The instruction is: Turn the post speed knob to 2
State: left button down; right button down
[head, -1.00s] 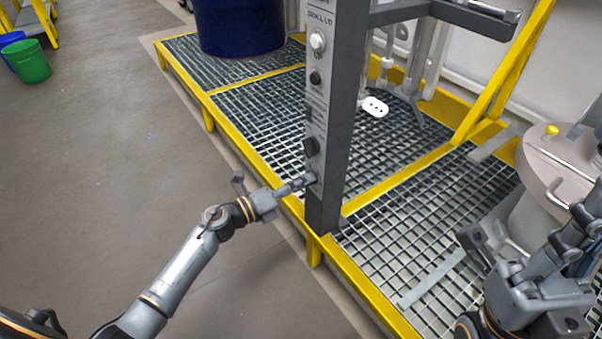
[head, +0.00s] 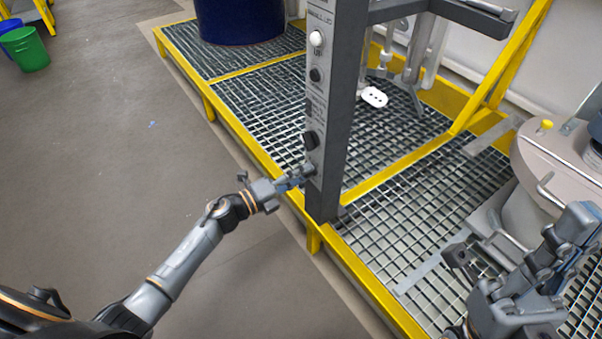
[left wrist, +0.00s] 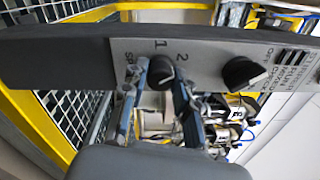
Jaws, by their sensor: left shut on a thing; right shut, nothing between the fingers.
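The grey control post (head: 330,110) stands upright on the platform. In the left wrist view, the small black speed knob (left wrist: 161,70) is on the post face (left wrist: 205,62), beside the printed "1" and "2" and partly cut-off lettering. My left gripper (head: 299,176) is at the low part of the post; in the left wrist view its fingers (left wrist: 160,90) are shut on the speed knob, one on each side. Which number the knob points to cannot be told. My right gripper (head: 535,280) is shut and empty at lower right, away from the post.
A larger black knob (left wrist: 243,73) marked "OFF" and "CHECK" sits close to the speed knob. A grated platform with a yellow edge (head: 270,180) surrounds the post. A blue drum (head: 240,20) stands behind and a beige lidded vessel (head: 545,160) at right.

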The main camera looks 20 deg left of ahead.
pick_arm(q)
jog(key=shift+r, duration=0.1)
jog(key=c, duration=1)
grip_release()
jog(key=shift+c, duration=0.2)
jog(key=v, duration=1.2)
